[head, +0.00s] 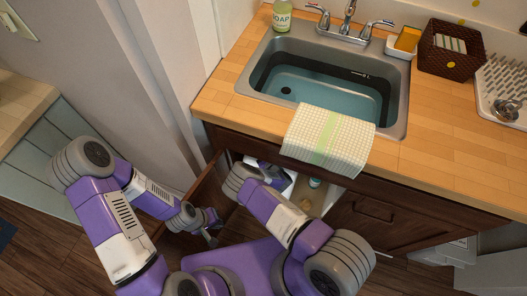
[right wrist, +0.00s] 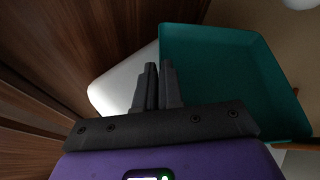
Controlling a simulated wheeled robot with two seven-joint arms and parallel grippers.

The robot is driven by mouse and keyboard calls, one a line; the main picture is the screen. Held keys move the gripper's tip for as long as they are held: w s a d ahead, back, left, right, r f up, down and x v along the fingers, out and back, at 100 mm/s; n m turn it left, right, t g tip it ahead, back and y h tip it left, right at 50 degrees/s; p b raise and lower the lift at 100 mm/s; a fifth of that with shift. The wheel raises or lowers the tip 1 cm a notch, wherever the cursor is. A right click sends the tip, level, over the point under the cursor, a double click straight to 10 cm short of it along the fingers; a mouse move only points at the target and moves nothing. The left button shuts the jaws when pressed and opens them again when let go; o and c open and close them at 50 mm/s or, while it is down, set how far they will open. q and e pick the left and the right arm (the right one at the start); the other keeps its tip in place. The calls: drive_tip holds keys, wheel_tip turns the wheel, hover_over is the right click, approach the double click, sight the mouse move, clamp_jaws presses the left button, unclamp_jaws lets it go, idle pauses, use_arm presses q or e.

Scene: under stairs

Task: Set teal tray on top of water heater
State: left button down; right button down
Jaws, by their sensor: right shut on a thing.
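The teal tray (right wrist: 225,70) fills the upper right of the right wrist view, its near left wall beside my fingers. My right gripper (right wrist: 159,70) is shut on the tray's edge, its fingers close together. In the head view my right arm reaches into the open cabinet under the sink; its fingers and the tray are hidden there. A white rounded object (right wrist: 112,88) shows left of the tray in the wrist view; I cannot tell whether it is the water heater. My left gripper (head: 211,234) hangs low near the open cabinet door, with its finger opening unclear.
The wooden cabinet door (head: 196,196) stands open on the left. A small bottle (head: 314,183) stands inside the cabinet. Above are the sink (head: 330,85), a draped towel (head: 328,140) and the countertop (head: 430,150). Dark cabinet wood is close to the left in the wrist view.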

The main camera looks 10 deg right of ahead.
drive_tip(key=shift+f, duration=0.2)
drive_tip(key=c, duration=1.3)
unclamp_jaws()
drive_tip(key=shift+s+r, duration=0.25)
drive_tip(key=shift+r, duration=0.1)
drive_tip(key=p+v, duration=0.4)
drive_tip(key=v, duration=0.7)
drive_tip(key=shift+s+d+p, duration=0.1)
drive_tip(key=shift+s+p, duration=0.15)
drive_tip(key=shift+p, duration=0.1)
drive_tip(key=shift+s, duration=0.15)
